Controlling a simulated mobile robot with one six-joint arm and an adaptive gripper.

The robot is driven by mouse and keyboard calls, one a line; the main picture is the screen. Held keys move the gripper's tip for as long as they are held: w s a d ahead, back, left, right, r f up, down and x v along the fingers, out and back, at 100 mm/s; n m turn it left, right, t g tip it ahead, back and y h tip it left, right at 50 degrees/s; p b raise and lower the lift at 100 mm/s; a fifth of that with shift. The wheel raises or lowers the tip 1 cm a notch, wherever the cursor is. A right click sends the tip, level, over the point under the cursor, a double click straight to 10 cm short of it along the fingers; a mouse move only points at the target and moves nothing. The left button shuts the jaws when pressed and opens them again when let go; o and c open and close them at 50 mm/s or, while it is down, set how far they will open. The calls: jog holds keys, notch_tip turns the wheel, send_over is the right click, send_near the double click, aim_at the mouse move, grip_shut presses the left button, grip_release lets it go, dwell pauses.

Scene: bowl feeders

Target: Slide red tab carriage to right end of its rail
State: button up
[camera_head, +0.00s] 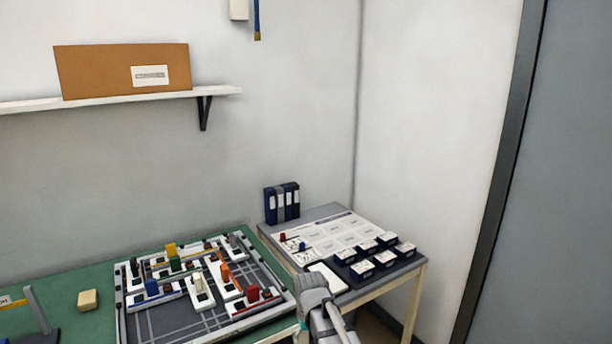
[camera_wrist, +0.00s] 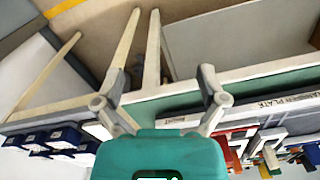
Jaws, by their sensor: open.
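The red tab (camera_head: 253,293) stands upright on a pale rail plate with a red line (camera_head: 238,307), at the front right of the rail board. It sits around the middle of that plate; its exact distance from the right end is hard to tell. A red part, probably this tab, shows in the wrist view (camera_wrist: 231,158), partly hidden beside my gripper. My gripper (camera_wrist: 160,76) is open and empty, with its fingers spread apart over the table edge, clear of the red tab. In the head view my arm is at the bottom, and the fingertips cannot be made out.
Blue (camera_head: 151,287), orange (camera_head: 225,272), green and yellow tabs stand on neighbouring rails. The board lies on a green table (camera_head: 60,318). A side table at right holds several dark boxes with white labels (camera_head: 362,268) and binders (camera_head: 281,202). A tan block (camera_head: 88,300) lies left.

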jog(key=s+d+m, duration=0.1)
jog(key=s+d, duration=0.4)
jog(key=d, duration=0.3)
jog(key=s+d+r+m, duration=0.1)
jog(key=s+d+m, duration=0.1)
jog(key=s+d, duration=0.3)
jog(key=d, duration=0.3)
jog(key=shift+s+p, duration=0.3)
jog(key=shift+p, duration=0.1)
jog(key=shift+d, duration=0.1)
dwell(1.1)
